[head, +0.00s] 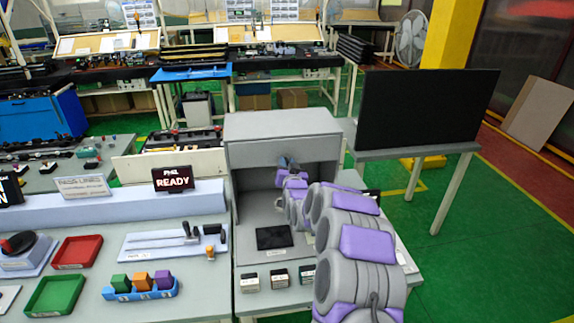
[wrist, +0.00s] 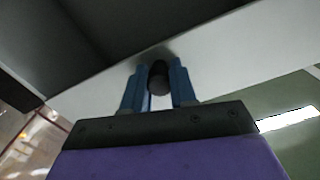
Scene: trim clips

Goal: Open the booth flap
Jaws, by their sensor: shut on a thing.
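The grey booth (head: 270,125) stands on the bench in the middle of the head view, its front facing me. Its light grey flap (head: 250,154) spans the upper front, with an open space below. My gripper (head: 288,163) is at the flap's lower part. In the wrist view, the blue fingers of my gripper (wrist: 158,85) are shut on a dark round knob (wrist: 159,78) on a pale panel edge (wrist: 95,95). The knob is largely hidden by my gripper in the head view.
A black plate (head: 273,237) lies on the booth floor, with several small blocks (head: 279,277) in front. A READY sign (head: 173,178) and lever panel (head: 175,240) are to the left. A table with a black screen (head: 427,108) stands at right.

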